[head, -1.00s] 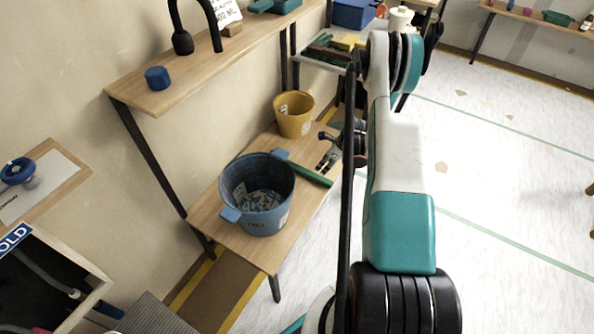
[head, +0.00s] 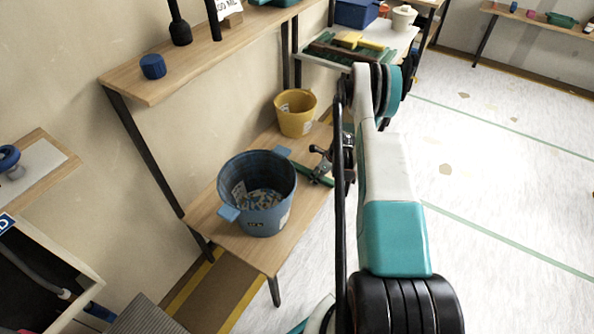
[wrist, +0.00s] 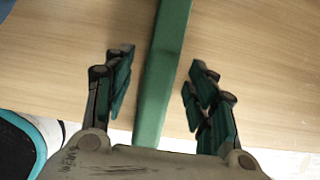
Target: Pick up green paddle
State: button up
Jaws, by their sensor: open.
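The green paddle (wrist: 165,70) is a long green bar in the wrist view, running from the top edge down between my fingers. In the head view the green paddle (head: 301,170) lies from the blue bucket (head: 257,208) towards my gripper (head: 323,168), which hides part of it. In the wrist view my gripper (wrist: 160,90) is open, with one finger on each side of the paddle and a gap to it on both sides. I cannot tell how high the fingers are above the bench.
The paddle and buckets are at a low wooden bench (head: 250,248). A yellow bucket (head: 296,113) stands behind. A wooden shelf (head: 215,55) with a blue item (head: 153,66) hangs above the bench on the left. Open floor (head: 490,170) lies to the right.

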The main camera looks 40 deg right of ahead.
jog(key=shift+f, duration=0.15)
dwell(0.7)
jog(key=c, duration=1.1)
